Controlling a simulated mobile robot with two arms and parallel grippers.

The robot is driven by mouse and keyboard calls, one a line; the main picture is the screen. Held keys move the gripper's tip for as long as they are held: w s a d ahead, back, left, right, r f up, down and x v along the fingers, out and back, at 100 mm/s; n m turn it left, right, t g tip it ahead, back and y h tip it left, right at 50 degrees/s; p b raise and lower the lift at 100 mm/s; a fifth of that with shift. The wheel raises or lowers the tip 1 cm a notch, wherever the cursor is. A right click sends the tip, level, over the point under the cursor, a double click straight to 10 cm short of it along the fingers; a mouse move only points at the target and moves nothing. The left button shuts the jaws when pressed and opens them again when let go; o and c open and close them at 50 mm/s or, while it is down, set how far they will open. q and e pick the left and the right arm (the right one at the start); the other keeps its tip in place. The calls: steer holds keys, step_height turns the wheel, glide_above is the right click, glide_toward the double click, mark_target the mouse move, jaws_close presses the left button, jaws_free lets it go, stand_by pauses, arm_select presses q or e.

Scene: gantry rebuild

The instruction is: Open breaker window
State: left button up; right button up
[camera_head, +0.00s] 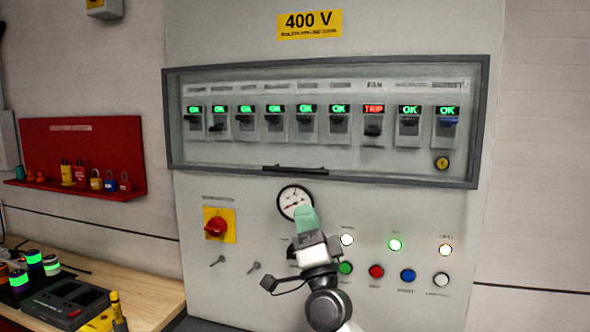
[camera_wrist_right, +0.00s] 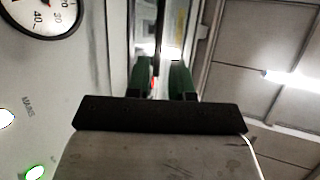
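The breaker window (camera_head: 200,163) is a wide grey-framed clear pane on the cabinet front, and it looks closed over a row of breakers. Its dark bar handle (camera_head: 295,170) sits at the middle of the lower frame edge. My right gripper (camera_head: 304,210), with green fingers, is below the handle, in front of the gauge, and looks apart from the handle. In the right wrist view the two green fingers (camera_wrist_right: 164,75) stand apart with a gap between them and nothing clearly held. A dark bar, seemingly the handle, lies beyond the fingertips. My left gripper is out of view.
A round gauge (camera_head: 295,202), a red rotary switch (camera_head: 215,227) and several push buttons and lamps (camera_head: 376,271) are on the panel below the window. One breaker reads TRIP (camera_head: 374,109). A red padlock board (camera_head: 82,150) and wooden bench (camera_head: 150,290) are at left.

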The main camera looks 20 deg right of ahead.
mark_target(295, 171)
steer(key=shift+p+x, duration=1.6)
steer(key=shift+x, duration=3.65)
steer(key=shift+f, duration=0.1)
jaws_close()
